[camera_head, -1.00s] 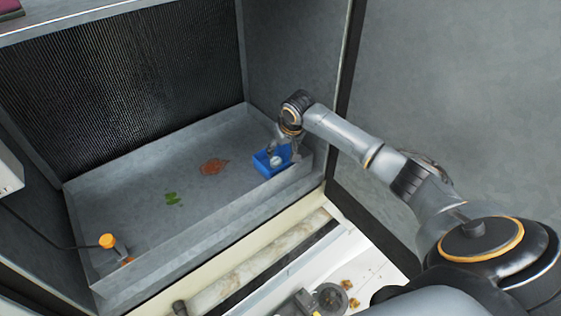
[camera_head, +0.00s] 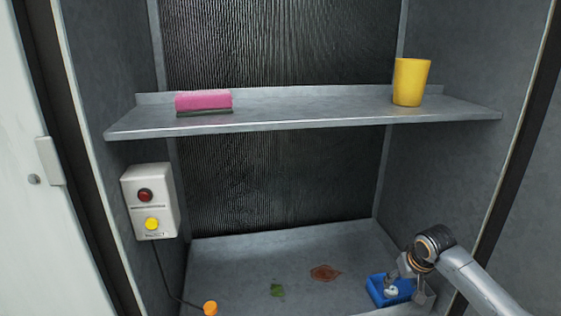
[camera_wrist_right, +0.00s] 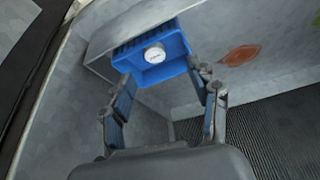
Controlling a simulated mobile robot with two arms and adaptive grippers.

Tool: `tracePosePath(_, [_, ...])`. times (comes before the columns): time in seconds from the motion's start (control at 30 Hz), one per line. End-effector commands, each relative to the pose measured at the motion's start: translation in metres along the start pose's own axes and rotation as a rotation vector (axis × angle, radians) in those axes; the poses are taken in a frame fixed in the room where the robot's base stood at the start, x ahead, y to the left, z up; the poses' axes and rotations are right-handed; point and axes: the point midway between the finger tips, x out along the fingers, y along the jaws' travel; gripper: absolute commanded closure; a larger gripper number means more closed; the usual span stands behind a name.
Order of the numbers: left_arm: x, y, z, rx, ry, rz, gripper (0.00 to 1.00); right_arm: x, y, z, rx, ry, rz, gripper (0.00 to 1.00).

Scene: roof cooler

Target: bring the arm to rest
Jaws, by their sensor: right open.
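My right gripper (camera_head: 409,283) is at the lower right of the head view, over the blue bin (camera_head: 376,291) in the cooler's basin. In the right wrist view its two fingers (camera_wrist_right: 164,100) are spread apart with nothing between them. The blue bin (camera_wrist_right: 172,73) lies beyond the fingertips. My left gripper is not in view.
A metal shelf (camera_head: 310,112) crosses above the basin (camera_head: 240,255), holding a pink-and-grey sponge (camera_head: 204,101) and a yellow cup (camera_head: 410,82). A control box (camera_head: 150,201) hangs on the left wall. An orange-capped float (camera_head: 210,308), a green leaf (camera_head: 277,290) and a brown leaf (camera_head: 325,272) are in the basin.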

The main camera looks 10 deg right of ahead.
Motion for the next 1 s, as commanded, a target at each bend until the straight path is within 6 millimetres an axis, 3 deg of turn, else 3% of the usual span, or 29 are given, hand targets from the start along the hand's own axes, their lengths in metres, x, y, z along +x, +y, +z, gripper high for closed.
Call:
tracePosePath(0.1, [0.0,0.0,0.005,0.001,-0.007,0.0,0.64,0.023,-0.046,0.046,-0.104,-0.032,-0.034,0.4])
tracePosePath(0.23, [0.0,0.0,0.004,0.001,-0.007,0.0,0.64,0.037,-0.097,0.108,-0.221,-0.048,-0.078,0.4])
tracePosePath(0.4, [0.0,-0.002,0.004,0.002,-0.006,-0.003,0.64,0.032,-0.15,0.192,-0.321,-0.05,-0.137,0.4])
tracePosePath(0.5, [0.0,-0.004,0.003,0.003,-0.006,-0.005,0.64,0.019,-0.168,0.237,-0.343,-0.045,-0.159,0.4])
tracePosePath(0.7, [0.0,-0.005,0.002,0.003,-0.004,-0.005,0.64,-0.013,-0.174,0.297,-0.333,-0.041,-0.154,0.4])
tracePosePath(1.0, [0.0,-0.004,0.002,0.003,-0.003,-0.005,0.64,-0.049,-0.16,0.344,-0.29,-0.054,-0.111,0.4])
